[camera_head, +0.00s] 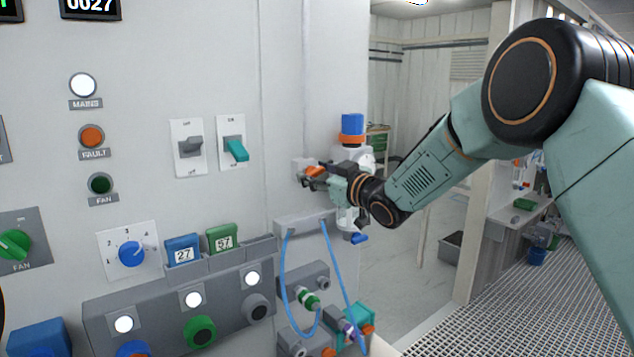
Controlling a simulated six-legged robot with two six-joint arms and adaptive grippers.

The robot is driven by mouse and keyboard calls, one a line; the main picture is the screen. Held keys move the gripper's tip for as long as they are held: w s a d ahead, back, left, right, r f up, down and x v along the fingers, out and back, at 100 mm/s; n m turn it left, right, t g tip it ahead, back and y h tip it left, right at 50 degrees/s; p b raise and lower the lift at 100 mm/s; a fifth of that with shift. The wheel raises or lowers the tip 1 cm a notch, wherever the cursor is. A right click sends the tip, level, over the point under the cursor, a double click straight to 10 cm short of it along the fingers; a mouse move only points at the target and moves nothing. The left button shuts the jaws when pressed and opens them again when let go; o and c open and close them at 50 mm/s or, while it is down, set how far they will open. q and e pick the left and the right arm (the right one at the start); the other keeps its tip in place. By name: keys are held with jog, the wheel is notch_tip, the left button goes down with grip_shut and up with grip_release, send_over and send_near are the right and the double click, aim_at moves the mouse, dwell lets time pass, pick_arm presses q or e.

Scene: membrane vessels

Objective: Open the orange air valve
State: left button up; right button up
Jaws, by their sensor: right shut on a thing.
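The orange air valve handle (314,171) shows as a small orange piece at the edge of the grey panel, by a white fitting. My right gripper (312,179) comes in from the right and is shut on the orange handle, with its fingers hiding part of it. A white filter unit (362,160) with a blue cap (352,124) and an orange ring stands just behind the gripper. My left gripper is not in view.
The panel (285,80) carries two toggle switches (236,150), several lamps, a blue knob (132,254) and green and blue numbered tags (222,240). Blue hoses (286,280) hang below my right gripper. A grated floor (500,305) and open room lie to the right.

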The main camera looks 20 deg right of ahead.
jog(key=n+b, duration=0.7)
jog(key=n, duration=0.1)
jog(key=shift+a+f+b, duration=0.1)
jog(key=shift+f+b, duration=0.25)
jog(key=shift+f, duration=0.05)
jog(key=shift+n+b, duration=1.9)
jog(key=shift+n, duration=0.3)
jog(key=shift+s, duration=0.1)
jog(key=o, duration=1.2)
jog(key=shift+s+r, duration=0.2)
jog(key=shift+c, duration=0.2)
jog(key=shift+w, duration=0.15)
